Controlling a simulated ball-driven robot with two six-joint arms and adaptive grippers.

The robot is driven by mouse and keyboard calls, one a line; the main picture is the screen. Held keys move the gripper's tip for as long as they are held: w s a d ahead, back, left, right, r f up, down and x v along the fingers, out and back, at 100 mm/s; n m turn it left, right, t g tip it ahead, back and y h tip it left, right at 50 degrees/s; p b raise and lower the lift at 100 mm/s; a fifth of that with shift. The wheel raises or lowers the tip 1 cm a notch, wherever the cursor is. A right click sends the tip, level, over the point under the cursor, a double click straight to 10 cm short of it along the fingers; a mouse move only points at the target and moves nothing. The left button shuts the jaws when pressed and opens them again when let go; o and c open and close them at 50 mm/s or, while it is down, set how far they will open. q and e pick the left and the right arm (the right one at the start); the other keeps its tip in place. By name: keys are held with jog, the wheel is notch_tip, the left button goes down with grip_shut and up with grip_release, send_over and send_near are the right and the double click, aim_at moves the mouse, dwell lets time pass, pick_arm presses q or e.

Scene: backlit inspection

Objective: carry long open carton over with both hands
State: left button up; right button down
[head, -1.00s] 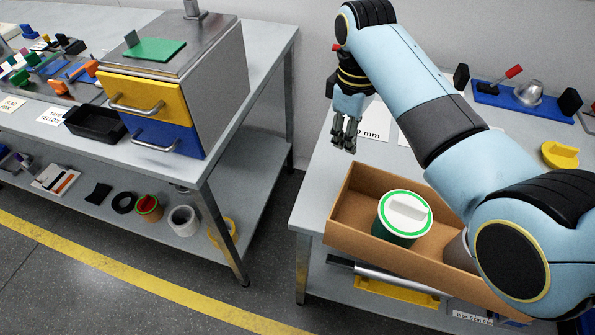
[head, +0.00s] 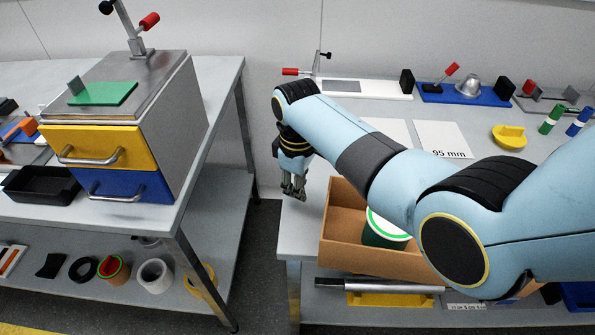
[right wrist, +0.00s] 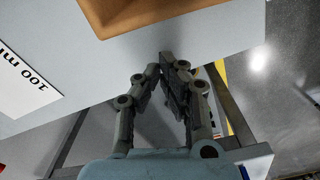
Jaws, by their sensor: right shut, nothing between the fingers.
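The long open carton (head: 335,250) is a brown cardboard box at the front left of the right-hand table. A green canister with a white lid and green rim (head: 383,232) stands in it. My right arm passes over the carton and hides much of its right part. My right gripper (head: 293,195) is shut and empty, beside the carton's left end and apart from it. In the right wrist view the shut fingers (right wrist: 168,62) point towards the table edge, with a carton corner (right wrist: 150,12) above them. My left gripper is not in view.
A left-hand table holds a drawer cabinet (head: 150,120) and a black tray (head: 40,184). A floor gap separates the tables. A yellow part (head: 509,136), a blue fixture (head: 464,95) and a "95 mm" sheet (head: 443,139) lie at the back right.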

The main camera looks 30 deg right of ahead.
jog(key=s+d+p, duration=0.2)
jog(key=shift+s+f, duration=0.1)
jog(key=shift+s, duration=0.25)
jog(key=shift+s+d, duration=0.2)
jog(key=shift+s, duration=0.1)
jog(key=shift+f, duration=0.1)
jog(key=shift+s+d+r+p, duration=0.2)
jog(key=shift+s+d+p, duration=0.35)
jog(key=shift+p, duration=0.65)
jog(key=shift+s+a+f, duration=0.1)
jog(key=shift+f, duration=0.1)
